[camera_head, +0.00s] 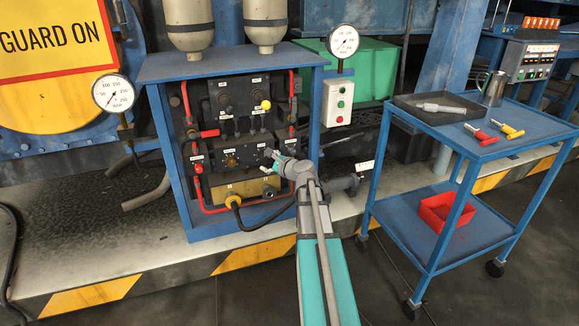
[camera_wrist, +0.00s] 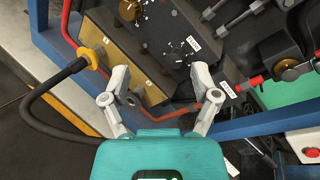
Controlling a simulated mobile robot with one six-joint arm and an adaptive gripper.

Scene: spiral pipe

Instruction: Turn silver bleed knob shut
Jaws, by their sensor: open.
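The valve panel (camera_head: 215,160) stands in a blue frame, with dark blocks above a brass block (camera_head: 240,188). My gripper (camera_head: 267,161) is in front of the panel's lower right part. In the wrist view my gripper (camera_wrist: 160,80) has its two grey fingers wide apart, with nothing seen between them but the panel behind. Dial marks and a white label (camera_wrist: 194,45) show on the dark block near the right finger. A brass knob (camera_wrist: 129,9) is at the top. I cannot pick out the silver bleed knob for sure; the fingers cover part of the panel.
A black hose (camera_wrist: 42,103) loops from a yellow fitting (camera_wrist: 88,58) on the brass block. Red pipes (camera_head: 187,100) flank the panel. A button box (camera_head: 337,102) and a blue trolley (camera_head: 470,150) stand to the right. Two gauges flank the frame.

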